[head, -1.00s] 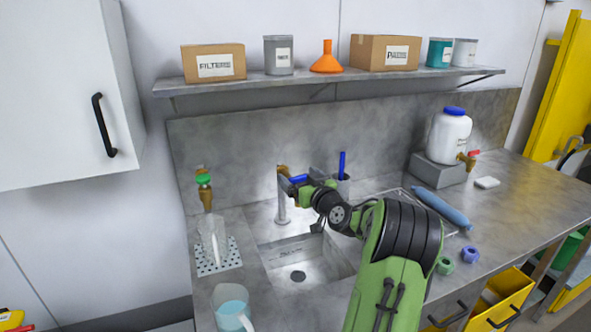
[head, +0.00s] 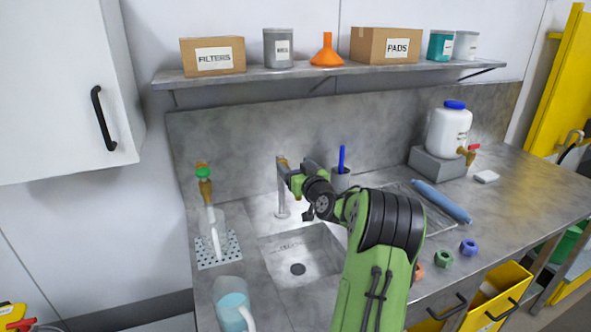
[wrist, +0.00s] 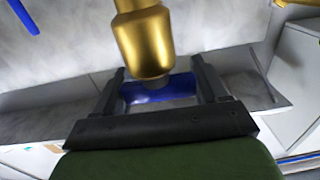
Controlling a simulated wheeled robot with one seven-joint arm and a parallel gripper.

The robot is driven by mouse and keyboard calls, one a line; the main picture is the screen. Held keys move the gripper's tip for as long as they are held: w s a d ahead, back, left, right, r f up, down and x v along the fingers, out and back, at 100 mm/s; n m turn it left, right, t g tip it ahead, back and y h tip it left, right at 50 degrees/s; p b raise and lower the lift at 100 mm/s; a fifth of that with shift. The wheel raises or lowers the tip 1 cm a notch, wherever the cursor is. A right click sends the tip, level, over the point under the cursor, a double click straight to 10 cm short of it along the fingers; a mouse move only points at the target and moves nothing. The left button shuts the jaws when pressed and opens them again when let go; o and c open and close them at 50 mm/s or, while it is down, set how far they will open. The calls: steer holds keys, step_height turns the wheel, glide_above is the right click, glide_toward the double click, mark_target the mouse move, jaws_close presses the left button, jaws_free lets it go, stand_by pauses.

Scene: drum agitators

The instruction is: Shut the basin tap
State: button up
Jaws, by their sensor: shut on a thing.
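The basin tap (head: 282,190) stands behind the sink (head: 303,256), with a grey upright spout and a brass body. In the wrist view, its brass body (wrist: 143,42) hangs in from the top. The tap's blue handle (wrist: 160,92) lies crosswise below the brass part. My gripper (wrist: 160,85) is shut on the blue handle, with one black finger at each end of it. In the head view, my gripper (head: 295,183) is at the tap's right side and hides the handle. I cannot tell whether water runs.
A second tap with a green handle (head: 203,172) stands left, above a perforated drain plate (head: 219,252). A jug (head: 232,306) stands at the front left. A cup with a blue pen (head: 341,178) is close behind my wrist. A shelf (head: 330,73) runs above.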

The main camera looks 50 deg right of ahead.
steer(key=shift+m+g+h, duration=0.3)
steer(key=shift+h, duration=0.1)
steer(key=o, duration=1)
steer(key=b+v, duration=0.4)
steer(key=v, duration=1.1)
steer(key=shift+s+a+b, duration=0.2)
steer(key=shift+s+b, duration=0.1)
steer(key=shift+s, duration=0.1)
steer(key=shift+f, duration=0.1)
